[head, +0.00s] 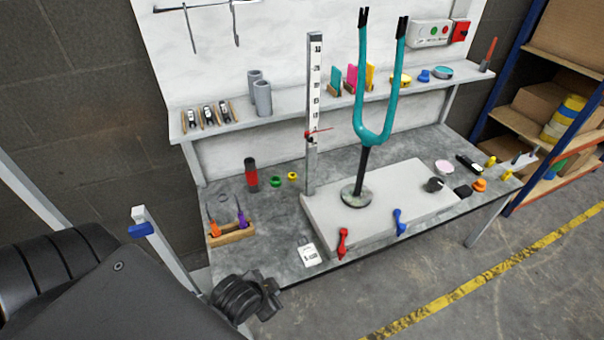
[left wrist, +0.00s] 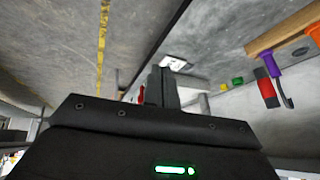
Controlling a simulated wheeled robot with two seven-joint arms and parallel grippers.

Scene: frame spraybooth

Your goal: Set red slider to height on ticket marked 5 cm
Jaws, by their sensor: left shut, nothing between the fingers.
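The red slider (head: 310,134) sits low on an upright white scale (head: 314,85) at the back of the grey base plate, its thin pointer reaching right. The white ticket (head: 309,254) lies on the bench near the front edge; its print is too small to read surely. A white card like it shows beyond my fingers in the left wrist view (left wrist: 176,62). My left gripper (head: 268,291) is shut and empty, low in front of the bench, apart from slider and ticket. Its fingers show together in the left wrist view (left wrist: 162,86). My right gripper is out of view.
A teal fork (head: 376,125) stands upright on the base plate (head: 415,190), right of the scale. Red (head: 342,243) and blue (head: 399,222) handles stick out at the plate's front. A wooden tool holder (head: 232,234) stands at the bench's left; a shelf (head: 290,108) runs behind.

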